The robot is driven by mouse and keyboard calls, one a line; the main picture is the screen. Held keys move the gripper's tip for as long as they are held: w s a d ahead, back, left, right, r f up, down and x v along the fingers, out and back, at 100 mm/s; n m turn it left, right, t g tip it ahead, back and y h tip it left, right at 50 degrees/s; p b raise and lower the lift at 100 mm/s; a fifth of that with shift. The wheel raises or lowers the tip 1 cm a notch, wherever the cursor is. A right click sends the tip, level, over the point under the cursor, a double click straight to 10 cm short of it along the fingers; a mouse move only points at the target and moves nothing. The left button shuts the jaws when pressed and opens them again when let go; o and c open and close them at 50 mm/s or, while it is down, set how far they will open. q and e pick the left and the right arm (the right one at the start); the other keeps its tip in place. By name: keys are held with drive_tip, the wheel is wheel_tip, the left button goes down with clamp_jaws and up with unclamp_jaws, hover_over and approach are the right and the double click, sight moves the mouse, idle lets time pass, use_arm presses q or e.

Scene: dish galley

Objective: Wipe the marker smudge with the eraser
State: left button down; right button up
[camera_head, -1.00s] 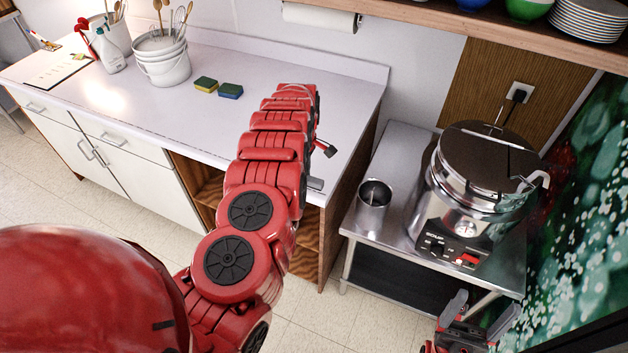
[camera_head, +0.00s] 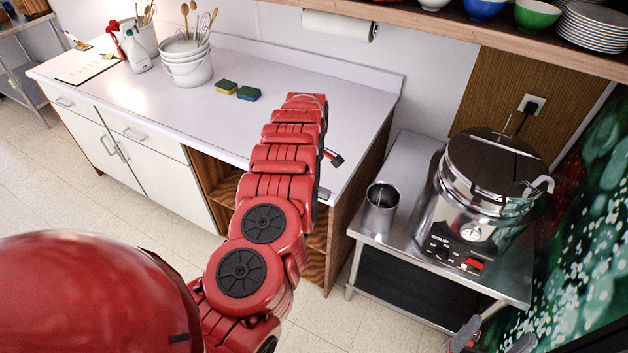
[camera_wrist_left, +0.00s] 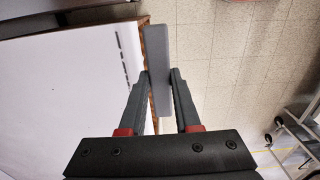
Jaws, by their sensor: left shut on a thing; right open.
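My left gripper (camera_wrist_left: 159,80) is shut on a long grey block, the eraser (camera_wrist_left: 158,65), in the left wrist view. The eraser is over the wooden edge of a white surface, with floor tiles beyond; I cannot tell whether it touches. A broken line of dark marks, likely the marker smudge (camera_wrist_left: 122,55), lies on the white surface left of the eraser. In the head view my red left arm reaches over the right end of the white counter (camera_head: 150,110) and mostly hides gripper and smudge. My right gripper (camera_head: 495,341) is open and empty at the bottom edge, partly cut off.
A blue-and-green sponge (camera_head: 248,94) and a yellow-and-green one (camera_head: 226,87) lie on the counter. White buckets (camera_head: 187,68) with utensils stand behind, left. A steel table (camera_head: 415,265) right of the counter holds a soup warmer (camera_head: 485,190) and a metal cup (camera_head: 381,208).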

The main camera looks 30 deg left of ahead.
use_arm(q)
drive_tip(key=w+d+r+m+b, duration=0.2)
drive_tip(key=w+d+r+m, duration=0.1)
drive_tip(key=d+r+m, duration=0.1)
drive_tip(key=d+m, duration=0.1)
drive_tip(key=d, duration=0.1)
drive_tip(key=shift+w+d+b, duration=0.35)
drive_tip(key=shift+w+b, duration=0.05)
drive_tip(key=shift+s+d, duration=0.1)
drive_tip(key=shift+d, duration=0.15)
drive_tip(key=shift+d+m, duration=0.25)
drive_tip(key=shift+m, duration=0.05)
drive_tip(key=shift+w+r, duration=0.1)
drive_tip(key=shift+w, duration=0.1)
drive_tip(key=shift+d, duration=0.1)
